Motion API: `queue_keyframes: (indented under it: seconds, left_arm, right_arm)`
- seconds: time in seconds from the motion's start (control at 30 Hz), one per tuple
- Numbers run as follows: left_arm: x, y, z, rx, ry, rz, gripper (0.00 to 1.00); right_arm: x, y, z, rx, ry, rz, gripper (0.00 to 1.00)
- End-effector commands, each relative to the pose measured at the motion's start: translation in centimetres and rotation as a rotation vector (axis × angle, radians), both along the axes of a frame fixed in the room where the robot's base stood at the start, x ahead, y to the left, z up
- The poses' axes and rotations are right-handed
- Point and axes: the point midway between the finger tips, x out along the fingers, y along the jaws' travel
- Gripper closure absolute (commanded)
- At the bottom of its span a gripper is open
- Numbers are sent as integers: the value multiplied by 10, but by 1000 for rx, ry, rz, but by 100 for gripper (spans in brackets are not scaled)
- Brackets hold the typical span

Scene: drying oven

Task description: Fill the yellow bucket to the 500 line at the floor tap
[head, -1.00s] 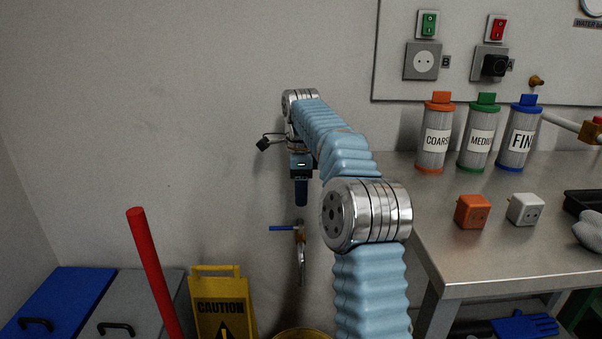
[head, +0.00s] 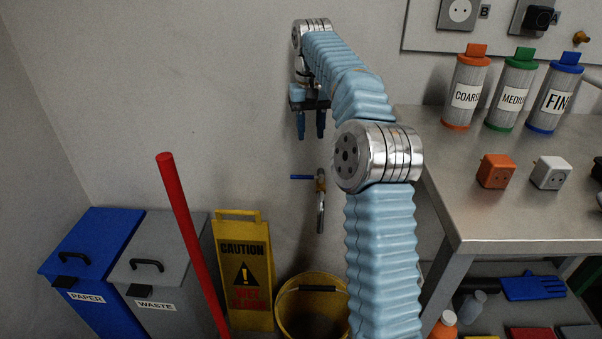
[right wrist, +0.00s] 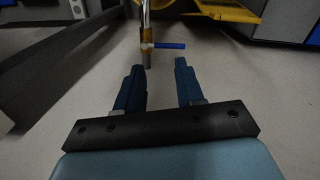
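The yellow bucket (head: 288,309) stands on the floor below the tap, its right side hidden by my right arm. Its inside and any water level cannot be made out. The floor tap (head: 320,200) is on the wall, with a blue lever (head: 301,177) pointing left in the head view. My right gripper (head: 310,134) is above the tap, fingers down, open and empty. In the right wrist view the gripper (right wrist: 155,78) has its fingers apart, with the tap (right wrist: 146,45) and blue lever (right wrist: 170,46) beyond the tips. My left gripper is not in view.
A caution sign (head: 243,270) and a red pole (head: 190,240) stand left of the bucket. Blue and grey bins (head: 160,250) are farther left. A metal table (head: 450,190) with filters and plugs stands to the right.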

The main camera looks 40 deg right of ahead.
Motion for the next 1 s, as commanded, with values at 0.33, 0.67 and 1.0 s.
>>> queue_keyframes:
  seconds: [0.33, 0.67, 1.0]
  left_arm:
    - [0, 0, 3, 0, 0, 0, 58]
    - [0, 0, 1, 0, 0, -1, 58]
    - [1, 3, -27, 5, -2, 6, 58]
  right_arm:
    - [11, 14, 1, 2, 1, 983, 63]
    - [14, 19, -4, 3, 1, 1354, 63]
    - [14, 18, -70, 5, 3, 1355, 63]
